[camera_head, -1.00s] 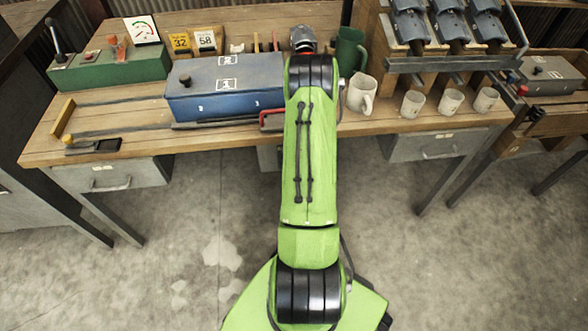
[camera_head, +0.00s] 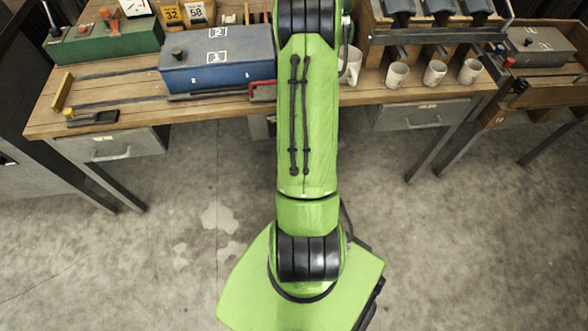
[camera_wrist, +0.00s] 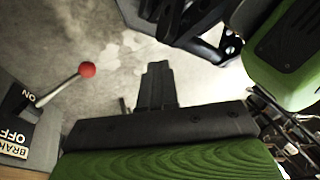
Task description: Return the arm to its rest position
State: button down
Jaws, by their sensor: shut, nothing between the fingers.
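My green arm (camera_head: 307,125) stretches from my base at the bottom of the head view past its top edge. Its far end and gripper are out of sight there. In the wrist view my gripper (camera_wrist: 158,85) shows as dark fingers, shut and empty. The floor lies behind them, and nothing touches the fingertips.
A lever with a red knob (camera_wrist: 87,70) stands left of my gripper, by BRAKE ON/OFF lettering. The workbench (camera_head: 135,105) holds a blue box (camera_head: 215,75), a green box (camera_head: 105,40) and several mugs (camera_head: 397,76). Floor (camera_head: 180,180) in front is clear.

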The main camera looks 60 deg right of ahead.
dwell(0.4)
jog(key=w+a+r+m+t+h+p, duration=0.1)
jog(key=w+a+r+h+p, duration=0.2)
jog(key=r, duration=0.7)
jog(key=w+a+r+m+p, duration=0.2)
jog(key=w+a+r, duration=0.25)
jog(key=r, duration=0.55)
jog(key=s+a+r+m+t+p, duration=0.2)
jog(key=a+r, duration=0.4)
jog(key=r, duration=0.4)
jog(key=s+a+r+m+t+h+p, duration=0.1)
jog(key=s+a+r+m+t+p, duration=0.2)
jog(key=a+r, duration=0.3)
jog(key=p+v, duration=0.1)
jog(key=v, duration=0.3)
jog(key=shift+r, duration=0.2)
jog(key=shift+w+a, duration=0.1)
